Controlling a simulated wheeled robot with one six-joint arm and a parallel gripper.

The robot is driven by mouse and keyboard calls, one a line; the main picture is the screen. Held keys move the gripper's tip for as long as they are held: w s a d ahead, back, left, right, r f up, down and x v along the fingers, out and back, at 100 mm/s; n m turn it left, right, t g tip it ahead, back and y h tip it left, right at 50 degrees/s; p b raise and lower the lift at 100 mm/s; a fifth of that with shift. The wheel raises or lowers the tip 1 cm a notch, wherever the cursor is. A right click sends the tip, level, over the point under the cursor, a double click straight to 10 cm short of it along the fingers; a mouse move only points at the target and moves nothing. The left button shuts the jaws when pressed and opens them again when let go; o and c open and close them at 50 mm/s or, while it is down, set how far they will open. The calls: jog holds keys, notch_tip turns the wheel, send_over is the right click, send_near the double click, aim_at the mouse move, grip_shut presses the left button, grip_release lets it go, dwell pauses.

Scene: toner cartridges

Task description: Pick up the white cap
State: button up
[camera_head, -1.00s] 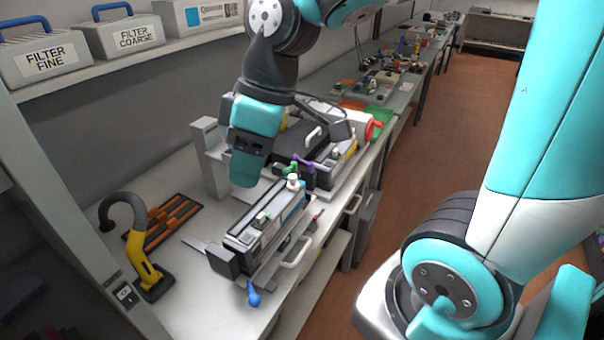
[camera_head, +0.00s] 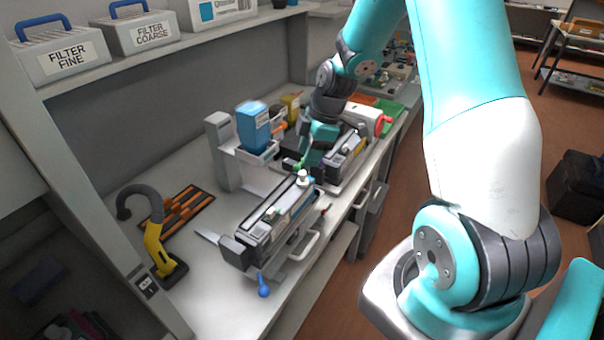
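The white cap (camera_head: 302,175) sits on the far end of the long grey-black toner cartridge (camera_head: 268,222), which lies in a cradle on the bench. My gripper (camera_head: 305,166) points down just behind the cap, close to it in the picture. Its fingers are small and partly hidden, so I cannot tell whether they are open or shut, or whether they touch the cap.
A second dark cartridge unit (camera_head: 345,155) stands behind, near a red handle (camera_head: 382,124). A blue bottle (camera_head: 253,127) stands on a grey stand to the left.

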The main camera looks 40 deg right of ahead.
aim_at(303, 172)
jog(key=shift+p+x, duration=1.4)
jog(key=shift+x, duration=1.9)
jog(key=shift+s, duration=0.1)
jog(key=c, duration=0.6)
jog(key=shift+o, duration=0.2)
